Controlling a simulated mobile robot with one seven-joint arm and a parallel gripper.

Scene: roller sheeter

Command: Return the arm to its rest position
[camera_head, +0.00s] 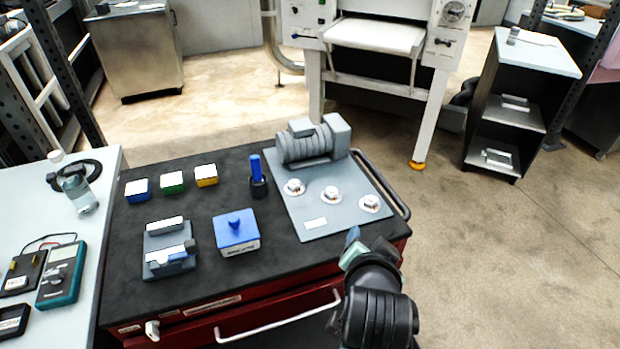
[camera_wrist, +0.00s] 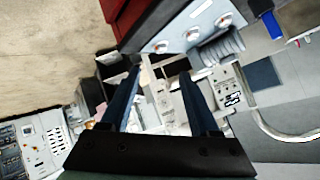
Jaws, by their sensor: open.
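My gripper (camera_head: 352,246) is in the lower right of the head view, by the front right corner of the black-topped red cart (camera_head: 185,215). It looks empty and touches nothing that I can see. In the wrist view my gripper (camera_wrist: 172,90) shows two long dark fingers spread well apart, with nothing held between them. The arm behind it reaches up from the bottom edge of the head view.
On the cart are a grey plate (camera_head: 345,212) with a motor and three round fittings, a blue box (camera_head: 236,232), small coloured boxes and a blue-handled tool (camera_head: 256,172). A white table (camera_head: 105,185) stands left. Floor is open at right.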

